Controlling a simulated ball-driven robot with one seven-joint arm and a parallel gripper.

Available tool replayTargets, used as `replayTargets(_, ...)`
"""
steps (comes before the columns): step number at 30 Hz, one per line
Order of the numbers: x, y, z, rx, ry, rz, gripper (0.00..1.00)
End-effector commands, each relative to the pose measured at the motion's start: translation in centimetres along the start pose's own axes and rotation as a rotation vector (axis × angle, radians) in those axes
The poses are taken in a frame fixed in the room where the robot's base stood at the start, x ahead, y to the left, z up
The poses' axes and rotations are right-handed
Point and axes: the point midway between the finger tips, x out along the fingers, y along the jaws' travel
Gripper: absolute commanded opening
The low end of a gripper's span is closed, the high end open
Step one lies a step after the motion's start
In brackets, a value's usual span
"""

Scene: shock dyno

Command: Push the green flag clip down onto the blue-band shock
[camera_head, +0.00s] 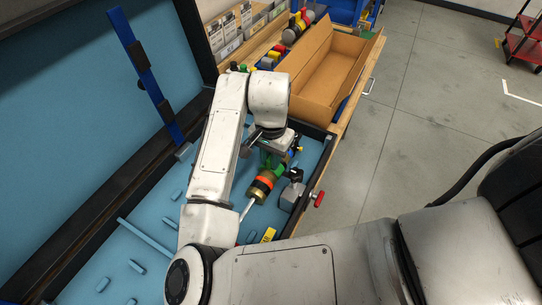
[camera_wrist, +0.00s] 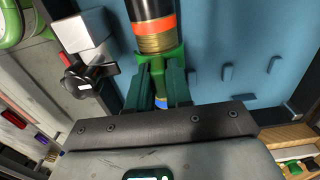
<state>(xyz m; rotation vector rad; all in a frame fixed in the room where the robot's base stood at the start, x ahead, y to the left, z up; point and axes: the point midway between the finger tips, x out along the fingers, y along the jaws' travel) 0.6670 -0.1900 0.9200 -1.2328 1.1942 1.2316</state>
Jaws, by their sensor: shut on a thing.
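The shock (camera_head: 264,186) lies in the blue-lined case in the head view, with a gold body and orange and black bands. In the wrist view the shock (camera_wrist: 154,35) runs down from the top edge, showing black, an orange band and a gold ribbed part. A small blue part (camera_wrist: 161,103) shows below, between my fingers. The green flag clip (camera_wrist: 172,62) is between my fingertips, against the gold end of the shock; I cannot tell whether it is fully seated. My gripper (camera_wrist: 162,75) is shut on it. In the head view my wrist partly hides the clip (camera_head: 267,160).
A blue upright bar (camera_head: 145,75) rises at the case's left. An open cardboard box (camera_head: 325,70) and more shocks (camera_head: 297,27) lie beyond. Low blue pegs dot the lining.

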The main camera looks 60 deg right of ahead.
Motion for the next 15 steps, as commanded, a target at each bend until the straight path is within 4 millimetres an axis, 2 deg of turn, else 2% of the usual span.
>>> replayTargets(15,0.48,-0.04,0.02,-0.001,0.0,0.0,0.0)
